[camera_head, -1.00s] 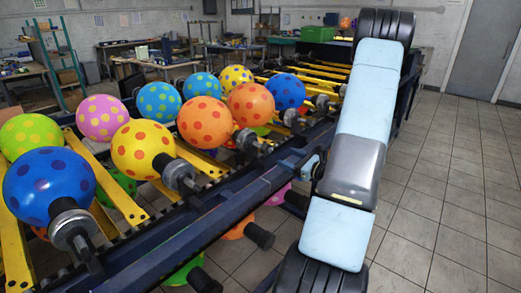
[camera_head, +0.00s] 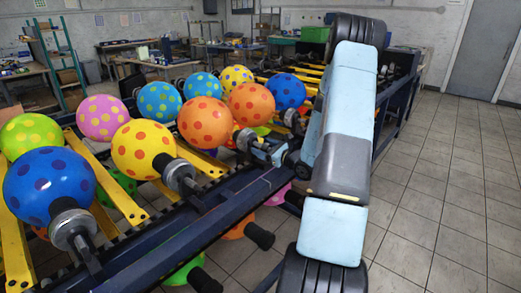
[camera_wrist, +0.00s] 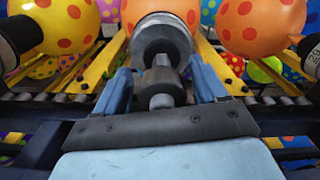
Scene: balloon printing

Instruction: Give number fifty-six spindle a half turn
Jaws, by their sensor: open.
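A grey and black spindle (camera_wrist: 160,55) carries an orange balloon with dark dots (camera_head: 204,122). In the wrist view the spindle is in the centre, with its narrower end toward me. My gripper (camera_wrist: 160,78) is open, its two blue fingers on either side of the spindle end with gaps visible. In the head view my gripper (camera_head: 270,153) is at the outer end of that spindle (camera_head: 247,140), coming from the right. I cannot read a number on this spindle, so I cannot tell whether it is fifty-six.
A neighbouring spindle (camera_head: 180,176) holds a yellow balloon (camera_head: 142,149) on the left. Another orange balloon (camera_head: 252,104) is on the right. A blue balloon (camera_head: 48,187) is nearest in the row. A dark blue rail (camera_head: 215,215) runs below the spindles. The tiled floor (camera_head: 450,200) at right is clear.

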